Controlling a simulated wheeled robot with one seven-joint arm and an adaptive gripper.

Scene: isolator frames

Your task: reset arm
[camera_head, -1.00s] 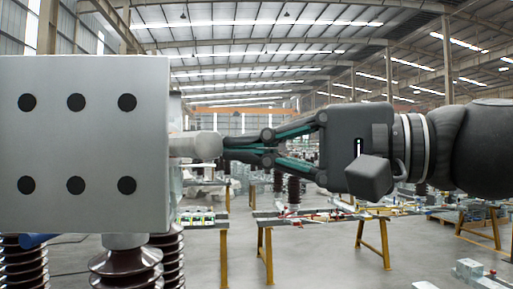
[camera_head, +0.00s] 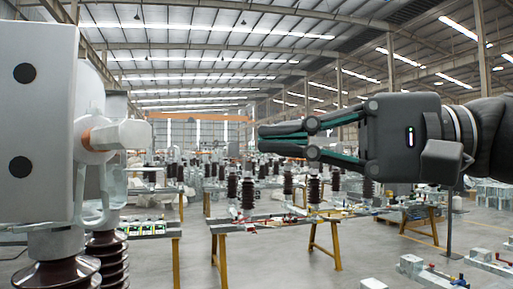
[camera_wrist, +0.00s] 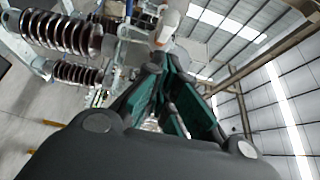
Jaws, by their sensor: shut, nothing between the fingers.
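My gripper (camera_head: 262,138) points left in the head view, at the right of the picture. Its black fingers with teal inner faces are shut, with nothing held. A pale, knob-like rod end (camera_head: 128,134) sticks out from the grey isolator frame at the left. A clear gap lies between it and my fingertips. In the wrist view my fingers reach up the middle of the picture, and a pale rod end shows beyond them near the top.
The grey box (camera_head: 35,120) with black round holes stands on brown ribbed insulators (camera_head: 65,275) at the left edge. Behind are work tables with yellow legs (camera_head: 222,260) carrying parts. Grey blocks (camera_head: 412,265) lie at the lower right. The space around my gripper looks clear.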

